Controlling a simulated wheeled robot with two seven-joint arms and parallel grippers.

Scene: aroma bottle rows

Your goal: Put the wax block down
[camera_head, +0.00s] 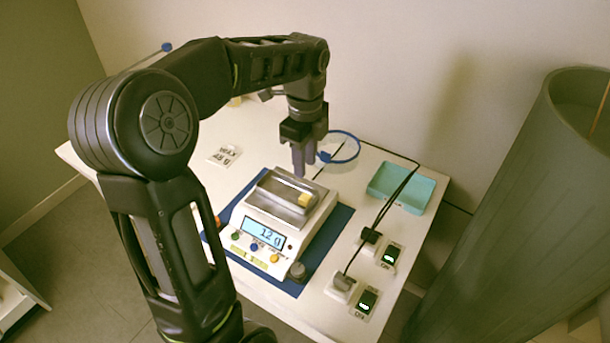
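The small pale-yellow wax block (306,200) sits in the metal tray (279,199) on top of the white scale (258,225), toward the tray's right end. The scale's lit display (264,233) shows a reading that looks like 12 g, though the digits are small. My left gripper (304,168) points down just behind the tray's far edge, above and apart from the block. Its two fingers show apart with a narrow gap, and nothing shows between them. My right gripper is not in view.
The scale stands on a blue mat (316,262) on a white table. A teal tray (401,188) lies at the back right. Switches (390,254) and plugs with black cables line the right side. A label card (224,156) lies at the back left.

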